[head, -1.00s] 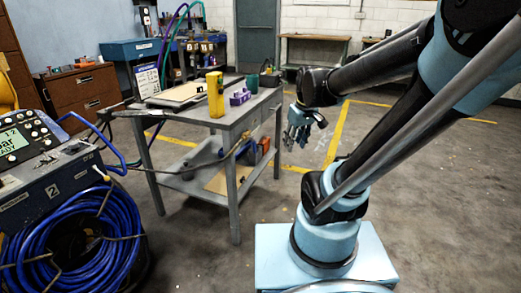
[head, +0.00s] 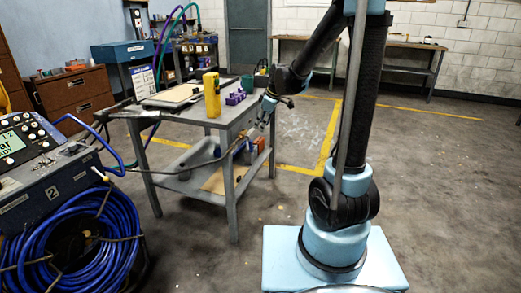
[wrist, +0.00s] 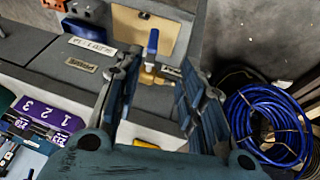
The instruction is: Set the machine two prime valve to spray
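A grey machine marked 2 (head: 52,190) stands at the left in the head view, with a lit display and knobs on top. In the wrist view a grey machine top carries a plate reading PRIME (wrist: 80,65). A valve with an upright blue handle (wrist: 152,42) and a brass-coloured body stands beside that plate; I cannot read a machine number there. My gripper (wrist: 160,66) is open and empty, its fingers on either side of the valve in the picture and apart from it. In the head view my gripper (head: 264,112) is small, by the table's right edge.
A grey table (head: 232,118) bears a yellow upright object (head: 212,95) and a purple rack (head: 235,97). A purple numbered piece (wrist: 45,112) shows at the wrist view's left. A blue hose coil (head: 75,240) hangs on machine 2. The floor at right is clear.

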